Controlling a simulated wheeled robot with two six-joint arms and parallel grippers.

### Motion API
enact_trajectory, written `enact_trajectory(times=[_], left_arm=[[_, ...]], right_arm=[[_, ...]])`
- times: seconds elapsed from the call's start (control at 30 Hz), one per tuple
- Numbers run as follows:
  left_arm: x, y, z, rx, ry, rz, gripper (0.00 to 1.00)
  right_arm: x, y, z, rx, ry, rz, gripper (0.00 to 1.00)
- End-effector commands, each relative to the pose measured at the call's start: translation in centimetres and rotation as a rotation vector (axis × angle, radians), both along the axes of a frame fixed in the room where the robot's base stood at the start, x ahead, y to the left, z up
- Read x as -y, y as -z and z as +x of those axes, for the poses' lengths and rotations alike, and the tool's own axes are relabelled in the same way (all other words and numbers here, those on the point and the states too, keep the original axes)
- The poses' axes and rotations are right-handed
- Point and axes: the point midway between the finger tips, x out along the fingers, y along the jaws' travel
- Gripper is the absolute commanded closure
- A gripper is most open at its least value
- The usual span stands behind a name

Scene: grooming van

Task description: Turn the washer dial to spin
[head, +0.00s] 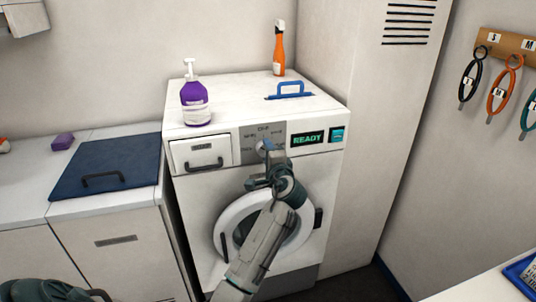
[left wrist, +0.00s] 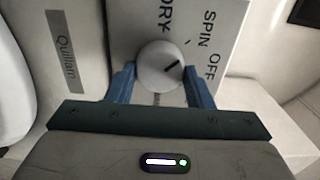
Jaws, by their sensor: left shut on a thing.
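The washer (head: 190,222) is white, with its dial (head: 265,145) on a grey panel in the head view. The left wrist view shows the round white dial (left wrist: 160,66) close up, with DRY, SPIN and OFF labels around it. Its black mark points up and right in that view, roughly between SPIN and OFF. My left gripper (head: 261,160) is at the dial. Its blue fingers (left wrist: 160,84) are shut on the dial's two sides. The display (head: 308,138) reads READY. My right gripper is not in view.
On the washer top stand a purple pump bottle (head: 195,103) and an orange bottle (head: 279,52); a blue-handled tool (head: 290,90) lies there. A detergent drawer (head: 203,153) is left of the dial. The round door (head: 228,222) is below, partly behind my arm.

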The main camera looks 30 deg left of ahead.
Motion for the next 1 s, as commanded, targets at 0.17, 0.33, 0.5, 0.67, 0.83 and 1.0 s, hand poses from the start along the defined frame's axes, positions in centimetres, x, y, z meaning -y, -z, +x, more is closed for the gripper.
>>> enact_trajectory(times=[0.17, 0.33, 0.5, 0.67, 0.83, 1.0], left_arm=[[0.0, 0.0, 0.0, 0.001, 0.000, 0.001, 0.43], [0.0, 0.0, 0.0, -0.001, 0.000, 0.001, 0.31], [0.0, 0.0, 0.0, -0.001, 0.000, 0.001, 0.31], [1.1, 0.2, -0.8, 0.000, 0.002, -0.003, 0.31], [3.7, 0.4, -3.0, 0.000, 0.002, -0.006, 0.31], [6.2, 0.3, -5.2, 0.000, 0.001, -0.004, 0.31]], right_arm=[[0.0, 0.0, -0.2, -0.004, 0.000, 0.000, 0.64], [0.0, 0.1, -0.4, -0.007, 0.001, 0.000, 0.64], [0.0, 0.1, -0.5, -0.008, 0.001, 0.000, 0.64], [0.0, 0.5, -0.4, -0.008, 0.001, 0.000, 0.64], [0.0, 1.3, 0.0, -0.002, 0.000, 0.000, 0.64], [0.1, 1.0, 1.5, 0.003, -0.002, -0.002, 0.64]])
